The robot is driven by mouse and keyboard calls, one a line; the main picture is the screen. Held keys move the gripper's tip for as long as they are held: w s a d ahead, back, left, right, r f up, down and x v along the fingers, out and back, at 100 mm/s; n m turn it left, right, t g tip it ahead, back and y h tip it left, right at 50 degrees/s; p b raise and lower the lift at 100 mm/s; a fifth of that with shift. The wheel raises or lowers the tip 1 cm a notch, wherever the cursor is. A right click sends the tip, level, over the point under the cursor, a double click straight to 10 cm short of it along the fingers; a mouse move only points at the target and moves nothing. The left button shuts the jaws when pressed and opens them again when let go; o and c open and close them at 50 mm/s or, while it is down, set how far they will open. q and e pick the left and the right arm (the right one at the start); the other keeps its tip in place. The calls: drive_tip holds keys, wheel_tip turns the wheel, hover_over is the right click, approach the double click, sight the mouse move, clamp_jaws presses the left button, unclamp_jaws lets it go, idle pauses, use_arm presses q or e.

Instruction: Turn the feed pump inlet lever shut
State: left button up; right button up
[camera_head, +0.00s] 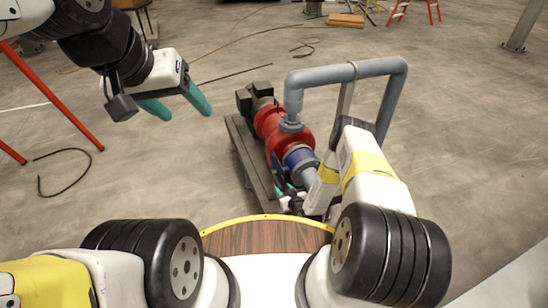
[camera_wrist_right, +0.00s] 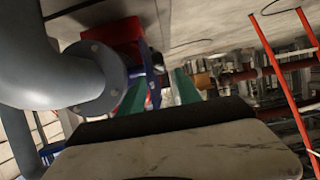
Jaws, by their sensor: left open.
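The feed pump (camera_head: 270,120) is red, with a blue valve section (camera_head: 299,158) at its near end, where the inlet pipe joins. A thin blue piece (camera_head: 276,168), perhaps the lever, shows at the valve's left side. My right gripper (camera_head: 287,190) is low beside this valve, mostly hidden by its own arm. In the right wrist view, its two teal fingers (camera_wrist_right: 160,92) stand apart, with a narrow blue part (camera_wrist_right: 153,92) showing between or beyond them; contact cannot be told. My left gripper (camera_head: 180,106) is open and empty, raised over the floor left of the pump.
A grey pipe (camera_head: 335,74) arches over the pump to the right and appears large and close in the right wrist view (camera_wrist_right: 45,70). The pump sits on a dark base frame (camera_head: 247,160). Red bars (camera_head: 55,95) stand at the left. Floor left of the pump is mostly clear.

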sight(278, 183)
drive_tip(key=shift+x, duration=3.95)
drive_tip(key=shift+f, duration=0.1)
drive_tip(key=shift+s, duration=0.1)
clamp_jaws()
